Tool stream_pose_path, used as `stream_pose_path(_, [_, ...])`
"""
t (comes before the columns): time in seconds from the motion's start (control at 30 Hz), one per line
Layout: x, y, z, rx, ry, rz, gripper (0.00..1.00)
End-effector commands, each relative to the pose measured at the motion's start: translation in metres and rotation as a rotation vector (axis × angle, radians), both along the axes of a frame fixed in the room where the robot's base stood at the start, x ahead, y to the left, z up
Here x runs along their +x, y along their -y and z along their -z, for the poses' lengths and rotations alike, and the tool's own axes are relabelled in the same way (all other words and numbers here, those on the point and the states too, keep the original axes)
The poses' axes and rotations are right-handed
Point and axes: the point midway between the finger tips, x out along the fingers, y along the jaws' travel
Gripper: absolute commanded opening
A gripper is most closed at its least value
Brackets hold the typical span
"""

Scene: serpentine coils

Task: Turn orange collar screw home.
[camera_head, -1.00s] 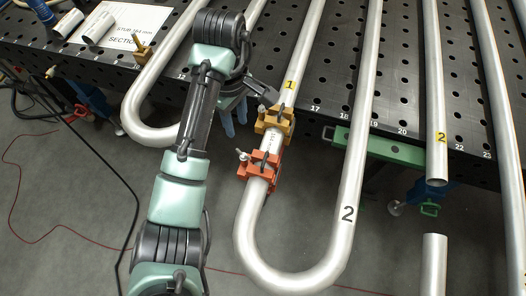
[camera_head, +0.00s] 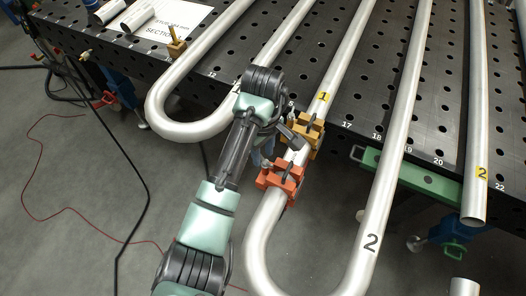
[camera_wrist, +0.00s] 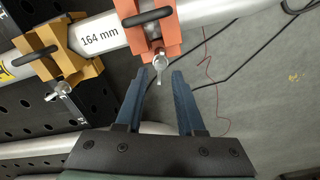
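The orange collar (camera_head: 281,180) is clamped around the pipe just above its bend. It also shows at the top of the wrist view (camera_wrist: 150,32). Its silver screw (camera_wrist: 159,64) sticks out from the collar's side toward my gripper. My gripper (camera_wrist: 159,76) is open, with one blue finger on each side of the screw's outer end. A gap shows between the screw and each finger. In the head view my arm hides most of the gripper.
A yellow collar (camera_wrist: 58,55) with its own screw (camera_wrist: 62,90) sits on the same pipe, left of the orange one in the wrist view. A "164 mm" label lies between them. The perforated black table (camera_head: 330,60) is behind; open floor (camera_head: 90,210) lies left.

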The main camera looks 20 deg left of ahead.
Motion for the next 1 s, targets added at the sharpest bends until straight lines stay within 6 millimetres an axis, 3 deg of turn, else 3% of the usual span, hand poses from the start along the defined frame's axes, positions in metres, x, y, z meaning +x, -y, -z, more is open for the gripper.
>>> stream_pose_path(0.33, [-0.0004,0.0002,0.0049,-0.001,-0.001,0.000,0.38])
stream_pose_path(0.53, [-0.0003,0.0001,0.0046,-0.001,-0.001,0.000,0.01])
stream_pose_path(0.57, [-0.0004,0.0000,0.0046,-0.001,-0.001,0.000,0.00])
stream_pose_path(1.0, [-0.0003,-0.0001,0.0039,-0.001,-0.001,0.023,0.00])
